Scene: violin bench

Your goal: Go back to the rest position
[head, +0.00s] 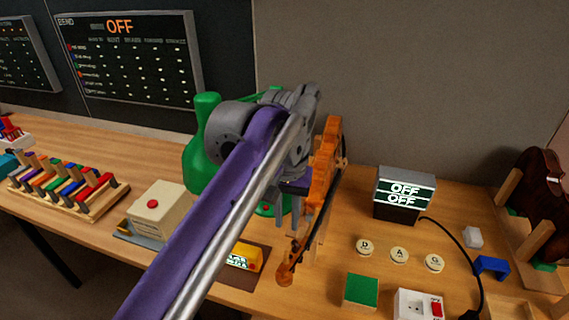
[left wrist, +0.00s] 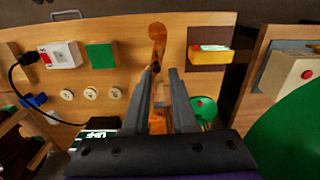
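My left gripper (left wrist: 161,74) reaches over the bench in the head view, beside an orange-brown violin (head: 322,175). In the left wrist view its two fingers stand apart, with the violin's neck (left wrist: 156,62) and part of its body showing between them. I see no clear contact with the fingers. The violin's scroll (head: 285,275) points toward the bench's front edge in the head view. My arm and wrist hide part of the area left of the violin. My right gripper is in neither view.
A large green form (head: 201,160) stands close behind my left arm. A cream box with a red button (head: 160,208) and a rack of coloured blocks (head: 68,187) are to the left.

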